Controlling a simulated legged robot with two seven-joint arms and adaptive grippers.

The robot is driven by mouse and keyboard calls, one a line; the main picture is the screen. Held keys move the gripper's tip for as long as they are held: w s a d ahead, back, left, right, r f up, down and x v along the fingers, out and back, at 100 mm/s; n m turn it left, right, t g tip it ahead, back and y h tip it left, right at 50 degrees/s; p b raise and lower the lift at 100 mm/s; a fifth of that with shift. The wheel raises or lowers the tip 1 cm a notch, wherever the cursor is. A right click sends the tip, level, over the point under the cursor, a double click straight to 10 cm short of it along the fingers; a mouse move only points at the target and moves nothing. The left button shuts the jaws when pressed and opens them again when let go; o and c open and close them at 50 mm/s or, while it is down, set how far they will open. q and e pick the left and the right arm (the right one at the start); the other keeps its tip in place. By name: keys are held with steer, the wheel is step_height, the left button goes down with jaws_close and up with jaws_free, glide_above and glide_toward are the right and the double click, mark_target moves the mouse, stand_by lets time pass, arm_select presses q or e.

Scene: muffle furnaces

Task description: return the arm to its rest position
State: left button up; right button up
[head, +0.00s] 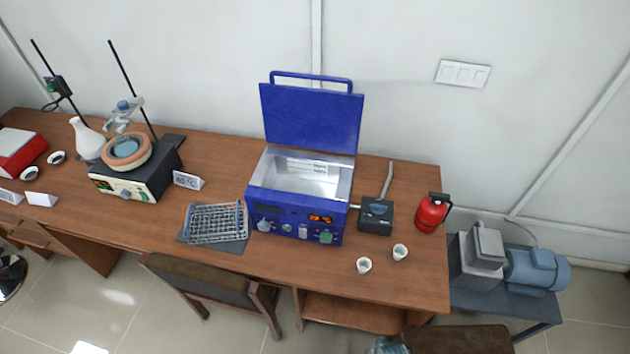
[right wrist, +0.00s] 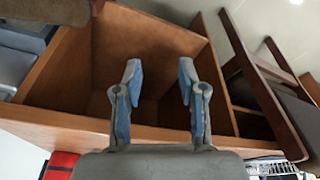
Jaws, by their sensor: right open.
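My right gripper (right wrist: 159,82) shows in the right wrist view. Its two blue-padded fingers are apart, with nothing between them. It is in front of the wooden desk's open compartment (right wrist: 120,50), below the tabletop. In the head view a small grey-blue piece, perhaps part of my right arm or gripper, shows at the bottom edge; the rest is out of frame. My left gripper is in neither view.
The wooden desk (head: 410,290) carries a blue open-lidded bath (head: 290,205), a wire rack (head: 215,222), two white cups (head: 364,265) and a red canister (head: 432,213). Chairs (head: 220,283) stand at the desk front. A blue motor pump (head: 535,268) is at right.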

steer(key=s+d+f+g+b, duration=0.1)
steer(key=s+f, duration=0.3)
steer(key=f, duration=0.6)
steer(key=s+f, duration=0.5)
steer(key=f, duration=0.6)
steer(key=s+d+f+b, duration=0.1)
steer(key=s+d+f, duration=0.1)
steer(key=s+f, duration=0.6)
steer(key=s, duration=0.3)
steer(key=shift+s+d+g, duration=0.25)
steer(key=shift+s+g, duration=0.1)
steer(key=shift+g, duration=0.05)
steer(key=shift+f, duration=0.1)
